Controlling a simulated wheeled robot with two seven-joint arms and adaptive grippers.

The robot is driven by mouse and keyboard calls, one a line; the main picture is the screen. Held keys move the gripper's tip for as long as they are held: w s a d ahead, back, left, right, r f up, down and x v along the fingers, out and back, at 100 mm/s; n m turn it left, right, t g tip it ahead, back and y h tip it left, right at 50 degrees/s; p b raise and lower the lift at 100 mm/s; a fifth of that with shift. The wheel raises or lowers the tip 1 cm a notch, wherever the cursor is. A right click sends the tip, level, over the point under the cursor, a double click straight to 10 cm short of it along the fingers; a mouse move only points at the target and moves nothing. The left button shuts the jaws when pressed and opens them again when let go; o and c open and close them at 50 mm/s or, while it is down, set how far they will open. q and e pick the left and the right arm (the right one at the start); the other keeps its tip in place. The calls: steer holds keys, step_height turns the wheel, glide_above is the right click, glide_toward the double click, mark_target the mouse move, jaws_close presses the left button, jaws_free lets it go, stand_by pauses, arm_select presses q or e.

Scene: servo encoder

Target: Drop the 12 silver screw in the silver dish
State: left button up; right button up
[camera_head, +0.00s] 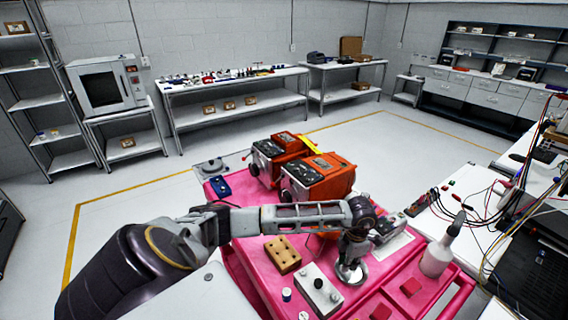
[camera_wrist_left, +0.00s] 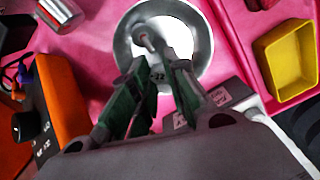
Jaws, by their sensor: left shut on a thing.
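The silver dish (camera_head: 352,278) stands on the pink cart top, partly hidden by my left gripper (camera_head: 354,246) above it. In the left wrist view the round dish (camera_wrist_left: 203,40) lies beyond the fingertips. My left gripper (camera_wrist_left: 160,70), with green-sided fingers, is shut on a silver screw (camera_wrist_left: 145,36). The screw's round head and part of its shank show over the dish opening; whether it touches the dish cannot be told. A small numbered mark shows between the fingertips, too small to read surely. My right gripper is not in view.
A yellow bin (camera_wrist_left: 288,60) is right of the dish in the wrist view.

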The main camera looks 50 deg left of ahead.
arm_select(q)
steer(key=o, duration=0.9)
step_height(320, 180, up, 12)
stand_by(0.7)
steer(key=shift+s+f, duration=0.1)
steer(key=shift+f, duration=0.05)
stand_by(0.9)
